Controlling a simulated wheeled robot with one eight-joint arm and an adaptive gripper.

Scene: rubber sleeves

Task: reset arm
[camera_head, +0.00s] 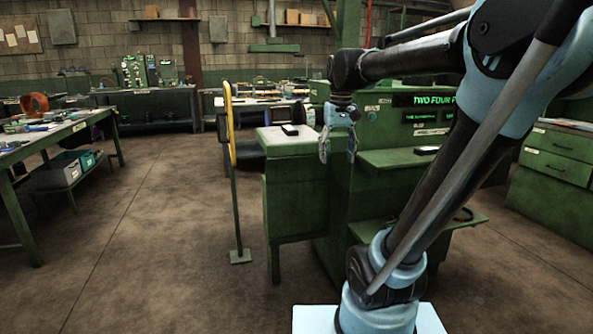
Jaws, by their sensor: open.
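My arm rises from the light blue base at the lower right and bends back toward the middle of the picture. My gripper (338,146) hangs fingers down from the arm's end, in front of the green machine (393,194). Its fingers are apart and nothing shows between them. In the picture it is just right of the pale-topped green cabinet (295,187). I cannot tell exactly how far it is from the machine.
A yellow ring on a green stand (231,180) is left of the cabinet. A dark block (290,130) lies on the cabinet top. A workbench (52,132) with tools stands at left. Green drawers (556,167) stand at right. The floor (150,240) at left front is clear.

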